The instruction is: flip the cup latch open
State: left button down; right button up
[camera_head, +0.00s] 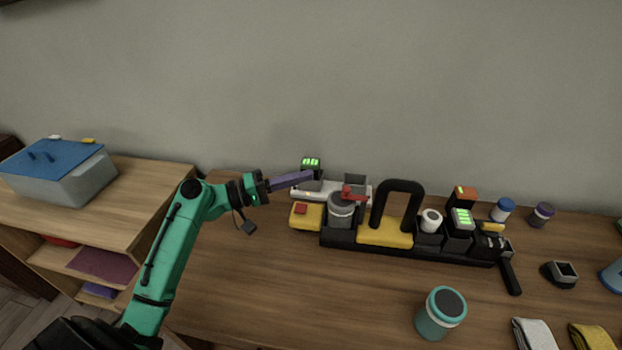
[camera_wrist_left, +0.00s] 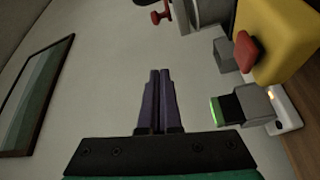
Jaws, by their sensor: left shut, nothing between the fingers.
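A grey cup (camera_head: 341,212) stands in the black rack on the table, with a red latch (camera_head: 350,193) at its top. In the left wrist view the red latch (camera_wrist_left: 160,16) is at the top edge, beside part of the grey cup (camera_wrist_left: 208,10). I cannot tell whether the latch is open or closed. My left gripper (camera_head: 311,174) is shut and empty, its purple fingers up and to the left of the cup, apart from the latch. The shut fingers also show in the left wrist view (camera_wrist_left: 160,74). My right gripper is not in view.
Near the cup are a yellow block with a red button (camera_head: 301,209), a green-lit block (camera_head: 311,165), and a tall black handle (camera_head: 398,187). A teal jar (camera_head: 440,312) stands in front. The table's left front is clear. A lidded bin (camera_head: 62,178) sits on the left shelf.

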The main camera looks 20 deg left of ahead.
aim_at(334, 195)
pick_arm(q)
jog(key=d+p, duration=0.1)
jog(key=d, duration=0.1)
jog(key=w+d+p, duration=0.1)
jog(key=d, duration=0.2)
jog(key=w+d+p, duration=0.1)
jog(key=d+p, duration=0.1)
jog(key=shift+d, duration=0.2)
jog(key=shift+s+d, duration=0.1)
jog(key=shift+s, duration=0.25)
jog(key=shift+w+f, duration=0.1)
jog(key=shift+f, duration=0.05)
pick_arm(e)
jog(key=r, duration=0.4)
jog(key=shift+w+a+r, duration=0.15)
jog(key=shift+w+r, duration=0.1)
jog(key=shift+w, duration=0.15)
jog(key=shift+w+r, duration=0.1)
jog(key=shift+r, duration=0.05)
